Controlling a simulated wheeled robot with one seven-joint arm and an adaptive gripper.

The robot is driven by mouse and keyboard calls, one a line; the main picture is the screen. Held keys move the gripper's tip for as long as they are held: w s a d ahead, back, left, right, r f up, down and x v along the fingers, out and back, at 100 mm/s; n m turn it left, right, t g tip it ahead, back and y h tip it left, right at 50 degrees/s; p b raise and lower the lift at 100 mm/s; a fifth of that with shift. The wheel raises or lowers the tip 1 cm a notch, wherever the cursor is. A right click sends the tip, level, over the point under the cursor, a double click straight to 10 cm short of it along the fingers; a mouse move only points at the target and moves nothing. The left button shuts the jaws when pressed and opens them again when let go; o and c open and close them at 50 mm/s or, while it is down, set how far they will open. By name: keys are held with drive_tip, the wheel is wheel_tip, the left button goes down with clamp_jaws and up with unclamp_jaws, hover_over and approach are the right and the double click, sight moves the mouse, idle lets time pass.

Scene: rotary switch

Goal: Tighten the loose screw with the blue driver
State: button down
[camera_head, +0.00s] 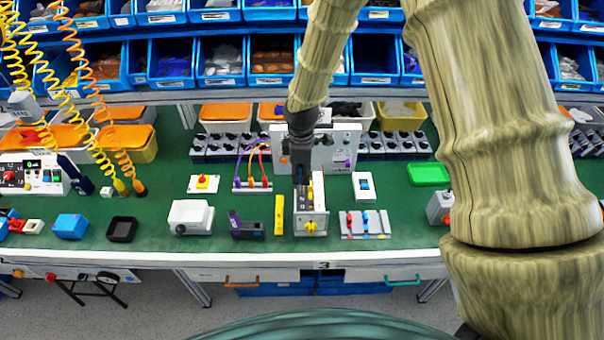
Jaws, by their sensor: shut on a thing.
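My gripper (302,182) points down over a white box (321,221) with a yellow rotary knob (310,227) on its front, near the bench's front edge. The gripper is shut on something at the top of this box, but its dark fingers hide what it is. A small yellow part shows just right of the fingers. A dark blue tool (76,176) hangs on a yellow coiled cord at the far left, away from my gripper. I cannot tell whether it is the blue driver. I cannot make out a loose screw.
A yellow block (279,214) and a dark purple-handled device (246,226) stand close left of the white box. A switch bank (365,224) lies to its right. An upright grey panel (336,157) stands behind.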

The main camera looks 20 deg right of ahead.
drive_tip(key=shift+r, duration=1.75)
drive_tip(key=shift+f, duration=0.1)
